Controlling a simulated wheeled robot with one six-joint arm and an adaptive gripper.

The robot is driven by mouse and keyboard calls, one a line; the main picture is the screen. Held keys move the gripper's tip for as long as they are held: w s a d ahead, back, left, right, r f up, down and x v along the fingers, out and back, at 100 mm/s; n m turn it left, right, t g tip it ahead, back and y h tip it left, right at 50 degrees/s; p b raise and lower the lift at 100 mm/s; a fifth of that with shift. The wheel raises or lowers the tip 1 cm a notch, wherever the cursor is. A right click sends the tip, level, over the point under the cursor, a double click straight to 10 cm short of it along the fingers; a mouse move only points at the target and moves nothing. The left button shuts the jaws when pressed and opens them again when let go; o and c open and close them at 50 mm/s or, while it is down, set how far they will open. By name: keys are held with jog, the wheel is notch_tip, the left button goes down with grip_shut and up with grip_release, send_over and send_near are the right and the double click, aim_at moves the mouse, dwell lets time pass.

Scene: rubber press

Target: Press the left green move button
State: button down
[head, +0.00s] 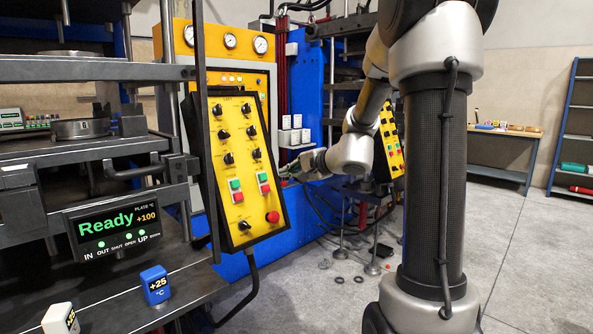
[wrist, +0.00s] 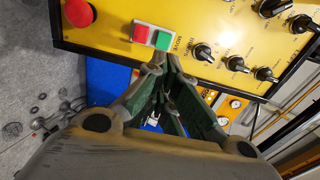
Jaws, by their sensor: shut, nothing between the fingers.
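The yellow control panel (head: 224,108) carries two green-over-red button pairs side by side. The left green button (head: 235,184) is in the left pair, above a red button (head: 238,196); the right green button (head: 263,177) is in the right pair. My gripper (head: 284,172) is shut and empty at the panel's right edge, beside the right pair. In the wrist view the shut fingertips (wrist: 161,60) are close to the right pair's green button (wrist: 162,41); I cannot tell whether they touch. The left pair is outside the wrist view.
A large red button (head: 272,217) sits lower on the panel, with several black knobs (head: 223,134) above the pairs. The press display (head: 115,222) reads "Ready +100" at the left. A second yellow panel (head: 390,140) stands behind my arm. Open floor lies at the right.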

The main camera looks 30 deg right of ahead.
aim_at(273, 174)
jog(key=x, duration=0.8)
jog(key=shift+w, duration=0.1)
